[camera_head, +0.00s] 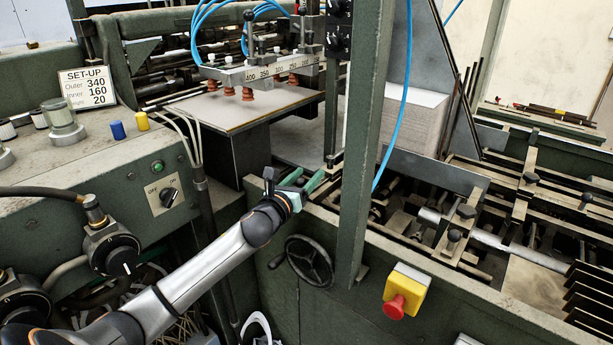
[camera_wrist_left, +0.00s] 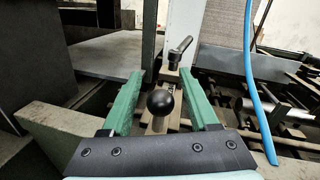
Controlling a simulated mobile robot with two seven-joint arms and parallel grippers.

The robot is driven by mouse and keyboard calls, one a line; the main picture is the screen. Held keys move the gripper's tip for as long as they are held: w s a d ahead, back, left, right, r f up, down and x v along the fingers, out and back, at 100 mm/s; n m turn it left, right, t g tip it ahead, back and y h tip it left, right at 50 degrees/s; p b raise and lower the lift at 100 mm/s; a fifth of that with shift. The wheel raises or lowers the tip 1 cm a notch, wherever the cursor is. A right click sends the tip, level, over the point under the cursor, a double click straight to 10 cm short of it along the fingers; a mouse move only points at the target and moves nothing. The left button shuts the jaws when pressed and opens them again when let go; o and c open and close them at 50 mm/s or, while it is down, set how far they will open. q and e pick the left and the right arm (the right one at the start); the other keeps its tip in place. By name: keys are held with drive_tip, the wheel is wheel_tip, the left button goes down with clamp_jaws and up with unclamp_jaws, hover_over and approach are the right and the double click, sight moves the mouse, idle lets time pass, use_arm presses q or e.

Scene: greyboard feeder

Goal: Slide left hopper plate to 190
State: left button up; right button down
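My left gripper (camera_head: 311,174) reaches to the green rail at the left side of the hopper, below the suction bar. In the left wrist view its two green fingers (camera_wrist_left: 161,75) are apart. A black ball knob (camera_wrist_left: 160,102) shows between them, with no clear contact. Behind the knob is a tan slide block (camera_wrist_left: 170,80) with a dark clamp lever (camera_wrist_left: 180,46). I cannot tell which plate the knob belongs to, and no scale reading is legible there. The knob is hidden or too small to tell in the head view. My right gripper is out of view.
A green upright post (camera_head: 366,140) stands just right of my gripper, with a blue hose (camera_head: 398,105) beside it. A handwheel (camera_head: 309,260) and a red stop button (camera_head: 398,303) are on the front panel. A set-up sign (camera_head: 87,88) stands at left.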

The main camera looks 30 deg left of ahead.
use_arm(q)
drive_tip(key=s+d+b, duration=0.1)
drive_tip(key=s, duration=1.1)
drive_tip(key=shift+s+d, duration=0.2)
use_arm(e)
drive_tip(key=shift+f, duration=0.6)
